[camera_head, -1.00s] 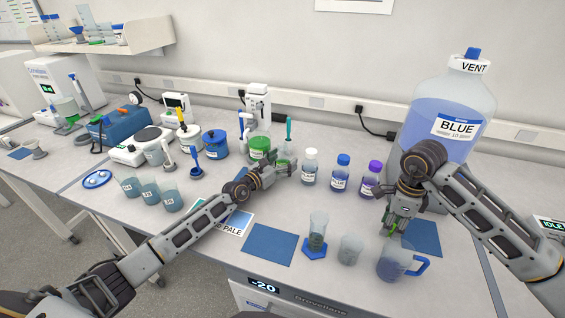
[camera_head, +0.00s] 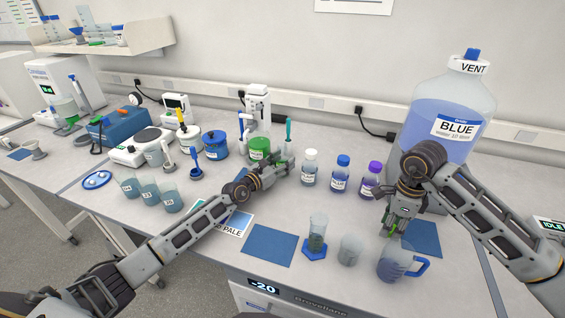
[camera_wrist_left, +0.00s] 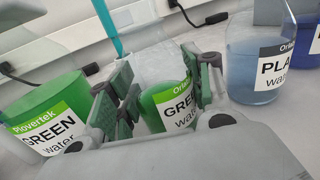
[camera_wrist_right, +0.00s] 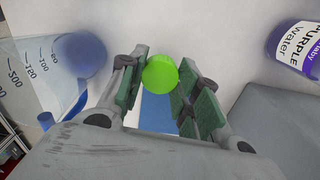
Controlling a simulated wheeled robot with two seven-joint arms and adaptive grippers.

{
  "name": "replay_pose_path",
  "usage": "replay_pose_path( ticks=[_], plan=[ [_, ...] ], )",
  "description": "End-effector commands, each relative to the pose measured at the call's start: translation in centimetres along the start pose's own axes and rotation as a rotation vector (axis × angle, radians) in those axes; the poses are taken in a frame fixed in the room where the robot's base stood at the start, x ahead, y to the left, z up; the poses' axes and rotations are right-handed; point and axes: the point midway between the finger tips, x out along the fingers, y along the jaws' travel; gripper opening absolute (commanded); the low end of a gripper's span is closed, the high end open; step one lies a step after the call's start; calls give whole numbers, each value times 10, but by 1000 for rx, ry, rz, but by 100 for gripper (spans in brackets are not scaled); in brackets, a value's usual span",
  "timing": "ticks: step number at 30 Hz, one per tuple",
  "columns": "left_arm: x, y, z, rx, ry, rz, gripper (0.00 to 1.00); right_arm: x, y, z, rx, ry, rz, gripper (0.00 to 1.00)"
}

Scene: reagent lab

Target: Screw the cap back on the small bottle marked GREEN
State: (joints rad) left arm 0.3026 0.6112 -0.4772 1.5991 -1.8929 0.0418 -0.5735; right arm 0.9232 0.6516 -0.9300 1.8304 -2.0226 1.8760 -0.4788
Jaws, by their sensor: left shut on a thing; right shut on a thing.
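The small GREEN bottle (camera_wrist_left: 172,108) stands between the fingers of my left gripper (camera_wrist_left: 165,92) in the left wrist view. Those fingers are shut on its sides, with its label facing me. Its upper part looks clear and pale, and no cap shows on it. In the head view my left gripper (camera_head: 284,164) largely hides this bottle. My right gripper (camera_wrist_right: 162,88) is shut on a bright green cap (camera_wrist_right: 160,73), held at the fingertips. In the head view my right gripper (camera_head: 393,226) is above the bench beside the large BLUE container, well right of the bottle.
A larger GREEN jar (camera_wrist_left: 48,118) stands left of the bottle. White-capped (camera_head: 310,168), blue-capped (camera_head: 341,172) and purple-capped (camera_head: 371,179) bottles stand between my grippers. A blue-handled beaker (camera_head: 392,262) is just below my right gripper. The BLUE container (camera_head: 455,105) stands behind it.

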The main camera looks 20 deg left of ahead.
Motion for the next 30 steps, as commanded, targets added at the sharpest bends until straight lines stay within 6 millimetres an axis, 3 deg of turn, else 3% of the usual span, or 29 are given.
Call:
replay_pose_path(
  ticks=[17,30],
  plan=[
    [0,0,8,-1,-1,0,23,-5,0,0,0,0,0,23],
    [0,0,27,0,-1,1,23,-18,0,0,0,0,0,23]
  ],
)
